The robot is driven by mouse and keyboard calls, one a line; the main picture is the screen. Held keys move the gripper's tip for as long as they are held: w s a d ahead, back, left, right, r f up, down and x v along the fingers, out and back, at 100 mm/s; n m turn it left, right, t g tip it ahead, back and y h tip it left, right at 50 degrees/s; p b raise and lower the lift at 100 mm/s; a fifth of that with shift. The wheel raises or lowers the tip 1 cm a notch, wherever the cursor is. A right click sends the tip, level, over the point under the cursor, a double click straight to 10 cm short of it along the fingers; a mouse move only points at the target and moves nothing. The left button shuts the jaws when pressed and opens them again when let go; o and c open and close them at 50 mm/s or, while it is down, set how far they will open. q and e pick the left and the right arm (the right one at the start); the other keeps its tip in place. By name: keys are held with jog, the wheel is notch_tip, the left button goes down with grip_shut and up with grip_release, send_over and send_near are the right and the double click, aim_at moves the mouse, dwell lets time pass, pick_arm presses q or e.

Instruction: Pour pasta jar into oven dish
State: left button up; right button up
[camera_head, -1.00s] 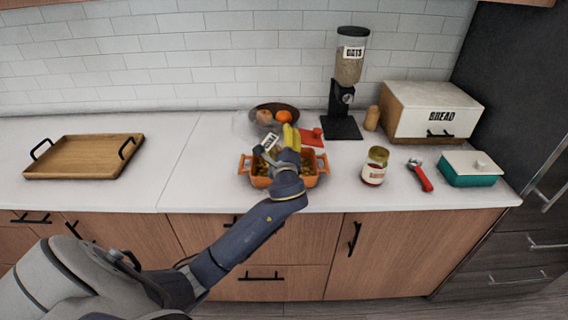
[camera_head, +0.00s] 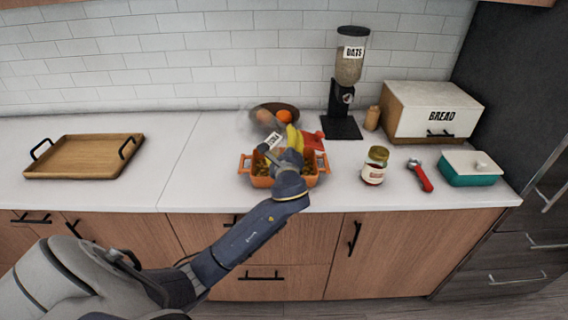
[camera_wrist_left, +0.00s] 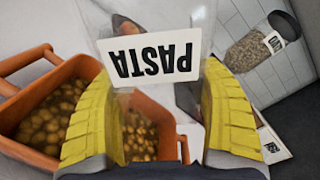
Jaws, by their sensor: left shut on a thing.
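My left gripper (camera_head: 280,148) is shut on the pasta jar. The clear jar with its white PASTA label (camera_head: 271,141) is tilted above the oven dish. In the left wrist view the label (camera_wrist_left: 151,55) reads upside down between the yellow fingers (camera_wrist_left: 158,115). The orange oven dish (camera_head: 325,166) with side handles stands on the counter below the gripper. Brown pasta pieces lie in the dish, which also shows in the left wrist view (camera_wrist_left: 85,72). The jar's mouth and any pasta left inside it cannot be made out. My right gripper is not in view.
A fruit bowl (camera_head: 262,107) and a red object (camera_head: 312,139) are behind the dish. A lidded sauce jar (camera_head: 375,166), a red-handled tool (camera_head: 420,175) and a teal box (camera_head: 470,180) stand right. A wooden tray (camera_head: 84,157) lies left. The counter between tray and dish is clear.

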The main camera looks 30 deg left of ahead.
pick_arm(q)
jog(key=shift+w+d+f+m+p, duration=0.1)
jog(key=shift+w+d+m+p, duration=0.15)
jog(key=shift+m, duration=0.6)
jog(key=shift+w+d+f+m+p, duration=0.15)
jog(key=shift+d+m+p, duration=0.15)
jog(key=shift+m, duration=0.55)
dwell(3.5)
